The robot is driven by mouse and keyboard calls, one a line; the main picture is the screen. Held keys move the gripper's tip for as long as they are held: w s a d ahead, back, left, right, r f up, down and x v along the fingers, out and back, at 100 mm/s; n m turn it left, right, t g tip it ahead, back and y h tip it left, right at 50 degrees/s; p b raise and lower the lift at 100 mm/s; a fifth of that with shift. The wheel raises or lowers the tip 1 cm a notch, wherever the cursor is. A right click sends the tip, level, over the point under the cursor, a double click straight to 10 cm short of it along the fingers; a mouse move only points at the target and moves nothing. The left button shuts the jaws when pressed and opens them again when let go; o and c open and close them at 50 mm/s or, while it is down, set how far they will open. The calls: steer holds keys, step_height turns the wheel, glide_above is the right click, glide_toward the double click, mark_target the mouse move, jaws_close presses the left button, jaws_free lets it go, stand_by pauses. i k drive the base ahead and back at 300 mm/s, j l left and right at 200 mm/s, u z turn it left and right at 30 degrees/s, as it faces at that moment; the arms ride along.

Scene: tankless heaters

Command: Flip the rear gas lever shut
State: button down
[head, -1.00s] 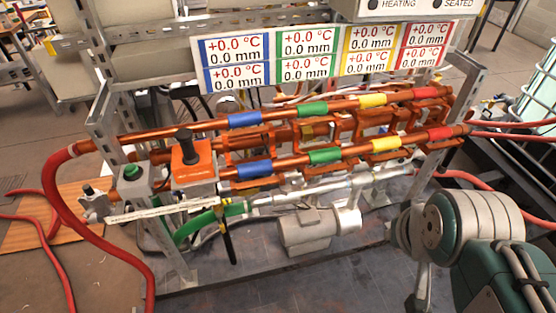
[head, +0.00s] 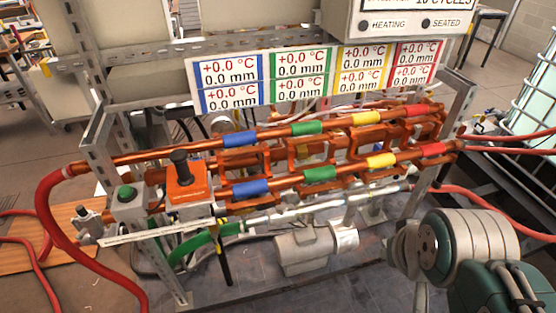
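No part is clearly recognisable as the rear gas lever. A slim black handle (head: 224,262) with a yellow band at its top hangs down below the pipes, left of centre in the head view. An orange box (head: 187,190) with an upright black stick (head: 180,166) stands above it. My gripper is not in view; only my arm's grey and teal links show at the lower right, apart from the pipes.
Copper pipes with blue, green, yellow and red bands cross the metal frame (head: 94,140). A readout board (head: 318,75) hangs above them. A green button box (head: 127,200) sits left. Red hoses (head: 50,215) loop at the left. A grey cylindrical unit (head: 303,248) sits low in the middle.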

mark_target(214, 235)
steer(key=u, duration=1.25)
steer(key=i+j, duration=0.15)
steer(key=j, duration=0.15)
steer(key=i+j, duration=0.15)
steer(key=j, duration=0.2)
